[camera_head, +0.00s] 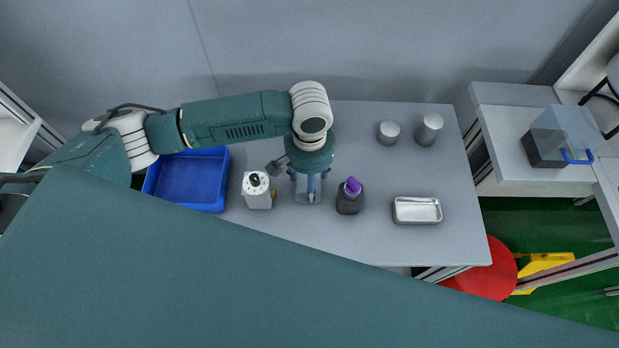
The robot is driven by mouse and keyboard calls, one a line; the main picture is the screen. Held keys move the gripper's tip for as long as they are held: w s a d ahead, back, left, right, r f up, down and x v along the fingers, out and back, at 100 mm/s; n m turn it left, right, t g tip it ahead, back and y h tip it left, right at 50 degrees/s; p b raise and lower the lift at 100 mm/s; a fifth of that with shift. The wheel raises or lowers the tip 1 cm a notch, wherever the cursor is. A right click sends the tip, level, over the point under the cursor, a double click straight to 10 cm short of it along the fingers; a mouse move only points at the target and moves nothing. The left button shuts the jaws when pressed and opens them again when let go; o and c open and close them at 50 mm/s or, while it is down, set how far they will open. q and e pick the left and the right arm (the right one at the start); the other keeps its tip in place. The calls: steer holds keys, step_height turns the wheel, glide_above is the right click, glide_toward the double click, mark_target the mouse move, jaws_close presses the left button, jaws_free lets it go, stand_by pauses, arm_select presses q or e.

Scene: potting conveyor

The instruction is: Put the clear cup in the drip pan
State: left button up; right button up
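The clear cup (308,197) stands on the grey table, left of the table's middle, partly hidden from above by my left gripper (309,179). The gripper points down over the cup, with a finger to each side of it. I cannot tell whether the fingers touch the cup. The drip pan, a shallow silver metal tray (417,221), lies empty on the right part of the table. My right gripper is not in view.
A white container (257,190) stands close left of the cup, and a dark bottle with a purple top (349,197) close right. A blue bin (187,183) is at the left. Two grey cylinders (388,132) (429,130) stand behind the pan. Table between bottle and pan is clear.

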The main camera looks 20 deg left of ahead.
arm_select(q)
steer(key=o, duration=0.7)
steer(key=shift+f, duration=0.1)
steer(key=o, duration=0.5)
steer(key=shift+c, duration=0.2)
